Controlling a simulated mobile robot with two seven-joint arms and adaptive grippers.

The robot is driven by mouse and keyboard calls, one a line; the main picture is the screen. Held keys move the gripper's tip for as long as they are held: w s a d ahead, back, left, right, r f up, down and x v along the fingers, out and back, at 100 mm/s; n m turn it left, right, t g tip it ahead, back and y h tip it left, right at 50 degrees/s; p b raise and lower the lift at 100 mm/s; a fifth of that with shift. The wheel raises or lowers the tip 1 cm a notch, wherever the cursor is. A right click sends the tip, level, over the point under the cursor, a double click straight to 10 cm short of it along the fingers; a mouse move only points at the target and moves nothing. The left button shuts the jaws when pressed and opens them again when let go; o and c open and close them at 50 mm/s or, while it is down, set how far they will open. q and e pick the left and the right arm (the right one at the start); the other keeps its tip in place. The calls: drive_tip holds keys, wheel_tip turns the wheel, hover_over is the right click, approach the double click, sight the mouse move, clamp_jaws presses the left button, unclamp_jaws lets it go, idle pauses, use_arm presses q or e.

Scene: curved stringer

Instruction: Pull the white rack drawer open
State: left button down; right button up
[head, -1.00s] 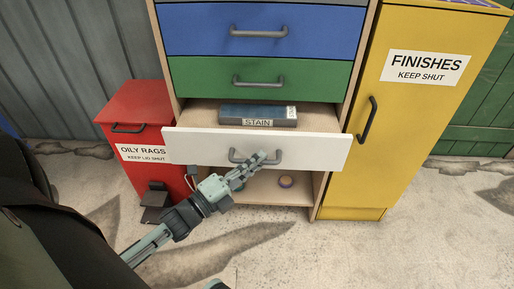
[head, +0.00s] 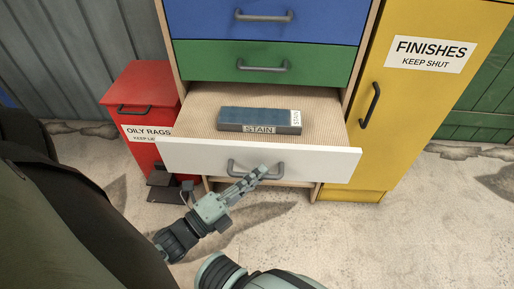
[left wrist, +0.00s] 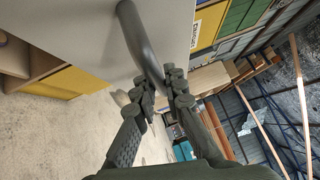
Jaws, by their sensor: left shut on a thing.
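The white rack drawer (head: 320,163) stands well out from the rack, below the green drawer. Its grey bar handle (head: 232,168) is on the front. My left gripper (head: 258,174) is shut on this handle. The left wrist view shows the handle (left wrist: 139,40) running down between the two fingers (left wrist: 164,92). A blue box labelled STAIN (head: 259,119) lies inside the drawer on a ribbed tan bottom. My right gripper is not in view.
A red oily rags bin (head: 140,92) stands left of the rack, close to the drawer's left end. A yellow finishes cabinet (head: 405,110) stands to the right. The blue drawer (head: 300,20) and green drawer (head: 200,60) above are shut. Concrete floor is open in front.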

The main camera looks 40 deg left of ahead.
use_arm(q)
drive_tip(key=c, duration=1.6)
unclamp_jaws()
drive_tip(key=v, duration=1.2)
